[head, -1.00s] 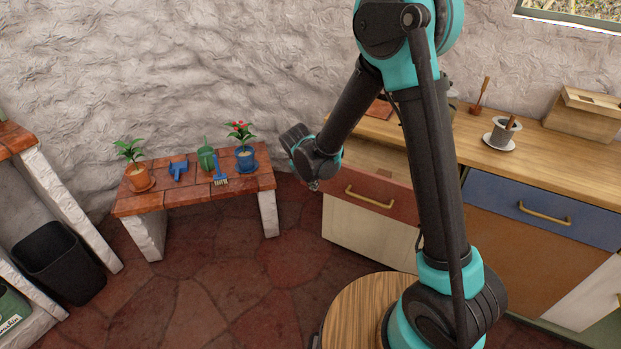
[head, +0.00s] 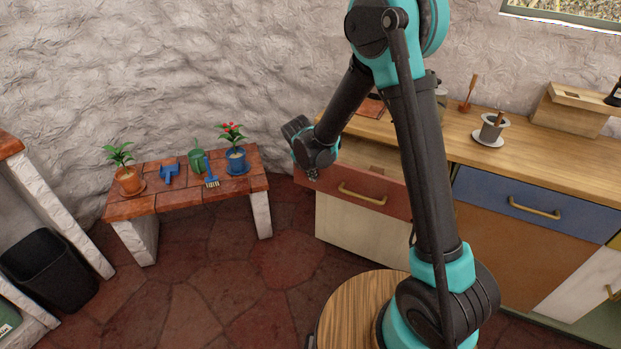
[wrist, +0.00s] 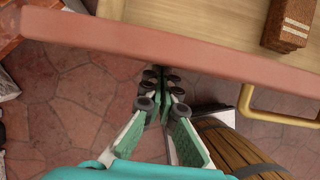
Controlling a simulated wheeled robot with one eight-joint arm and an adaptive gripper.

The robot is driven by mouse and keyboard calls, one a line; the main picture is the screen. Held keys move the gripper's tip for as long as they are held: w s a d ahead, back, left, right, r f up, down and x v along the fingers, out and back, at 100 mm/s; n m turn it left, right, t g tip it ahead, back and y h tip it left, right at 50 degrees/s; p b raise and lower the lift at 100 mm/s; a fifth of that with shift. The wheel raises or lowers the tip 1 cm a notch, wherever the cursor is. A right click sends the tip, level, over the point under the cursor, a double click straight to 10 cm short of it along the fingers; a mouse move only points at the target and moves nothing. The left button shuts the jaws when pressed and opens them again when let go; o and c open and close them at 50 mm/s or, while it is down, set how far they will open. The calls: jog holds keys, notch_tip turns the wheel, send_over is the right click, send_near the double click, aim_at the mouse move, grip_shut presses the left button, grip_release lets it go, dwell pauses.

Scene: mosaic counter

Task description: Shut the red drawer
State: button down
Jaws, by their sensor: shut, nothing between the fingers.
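The red drawer (head: 387,194) is pulled out from the counter, and its open inside shows above the front edge in the head view. Its brass handle (head: 362,194) is on the front. In the wrist view the red drawer front (wrist: 200,52) crosses the top, with the handle (wrist: 262,112) at the right. A brown block (wrist: 288,24) lies inside the drawer. My gripper (wrist: 160,75) is shut and empty, with its fingertips close to the drawer front, left of the handle. I cannot tell whether they touch. In the head view my gripper (head: 312,176) is by the drawer's left end.
The wooden counter (head: 545,152) holds a cup on a saucer (head: 489,135) and a wooden box (head: 570,110). A blue drawer (head: 535,203) is to the right. A low brick bench (head: 150,205) with plants stands left. The stone floor (head: 220,290) between is clear.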

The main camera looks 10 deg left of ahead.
jog(key=w+d, duration=0.2)
jog(key=w, duration=0.4)
jog(key=w+d, duration=0.2)
jog(key=w, duration=0.4)
jog(key=w+d, duration=0.2)
jog(key=w, duration=0.5)
jog(key=shift+d, duration=0.4)
jog(key=shift+r, duration=0.1)
